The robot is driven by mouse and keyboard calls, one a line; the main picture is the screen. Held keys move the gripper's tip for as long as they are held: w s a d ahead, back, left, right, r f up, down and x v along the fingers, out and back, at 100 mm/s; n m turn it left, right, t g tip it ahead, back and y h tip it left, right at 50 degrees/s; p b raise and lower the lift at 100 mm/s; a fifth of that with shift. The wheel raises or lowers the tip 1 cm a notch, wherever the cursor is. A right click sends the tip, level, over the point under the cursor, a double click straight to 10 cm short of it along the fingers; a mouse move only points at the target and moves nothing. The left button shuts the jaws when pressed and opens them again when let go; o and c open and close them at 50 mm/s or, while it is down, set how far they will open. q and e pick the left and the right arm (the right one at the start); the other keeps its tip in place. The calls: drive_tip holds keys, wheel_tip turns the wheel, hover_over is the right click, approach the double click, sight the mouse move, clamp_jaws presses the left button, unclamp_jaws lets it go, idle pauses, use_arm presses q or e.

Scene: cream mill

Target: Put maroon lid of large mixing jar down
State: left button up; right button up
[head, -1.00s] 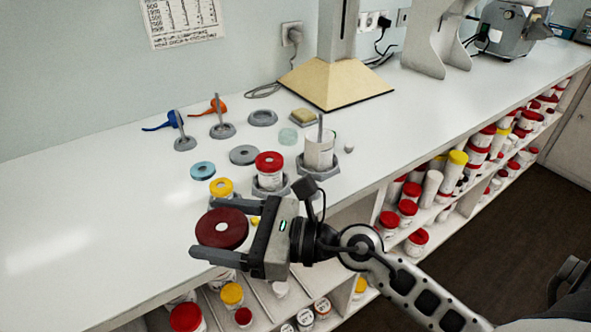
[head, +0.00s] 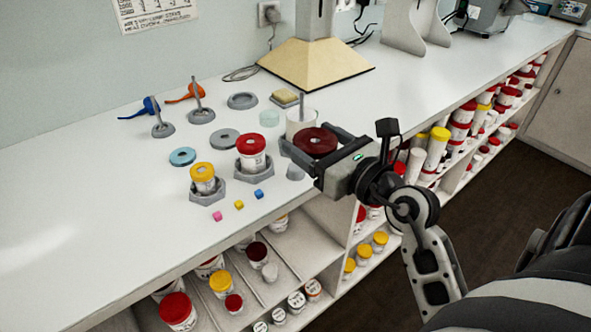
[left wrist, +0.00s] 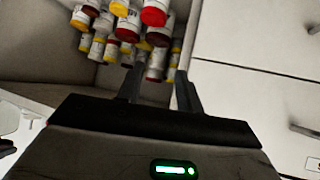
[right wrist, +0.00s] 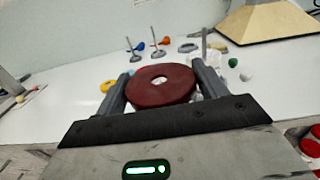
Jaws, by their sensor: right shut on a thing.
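The maroon lid (head: 316,141) is a thick disc with a pale centre. My right gripper (head: 312,148) is shut on it, with a finger on either side, and holds it roughly level; it also shows in the right wrist view (right wrist: 160,85). In the head view the lid overlaps the lower right of a white open jar (head: 299,122) with an upright grey rod. Whether the lid is above the counter or over the jar's holder is hard to tell. My left gripper (left wrist: 158,90) is open and empty, facing shelved jars in the left wrist view.
On the white counter (head: 80,200) stand a red-lidded jar (head: 251,152) and a yellow-lidded jar (head: 204,178) in grey holders. Grey and blue rings (head: 183,157), stands with rods and small coloured cubes (head: 239,205) lie around. The counter's left part is clear.

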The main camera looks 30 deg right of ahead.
drive_tip(key=b, duration=0.2)
hover_over(301, 172)
drive_tip(key=f, duration=0.5)
drive_tip(key=shift+w+a+f, duration=0.15)
drive_tip(key=shift+w+f, duration=0.05)
drive_tip(key=shift+w, duration=0.1)
drive_tip(key=shift+w+f, duration=0.55)
drive_tip(key=shift+f, duration=0.1)
wheel_tip(301, 172, down, 3)
drive_tip(key=shift+r+b, duration=0.1)
drive_tip(key=shift+b, duration=0.45)
use_arm(q)
drive_tip(key=shift+s+d+f+b, duration=0.1)
drive_tip(key=shift+f+b, duration=0.1)
drive_tip(key=shift+f, duration=0.3)
drive_tip(key=shift+s+d+f+b, duration=0.1)
drive_tip(key=shift+f+b, duration=0.05)
drive_tip(key=shift+f, duration=0.3)
use_arm(e)
drive_tip(key=shift+f, duration=0.65)
use_arm(q)
drive_tip(key=shift+w, duration=0.1)
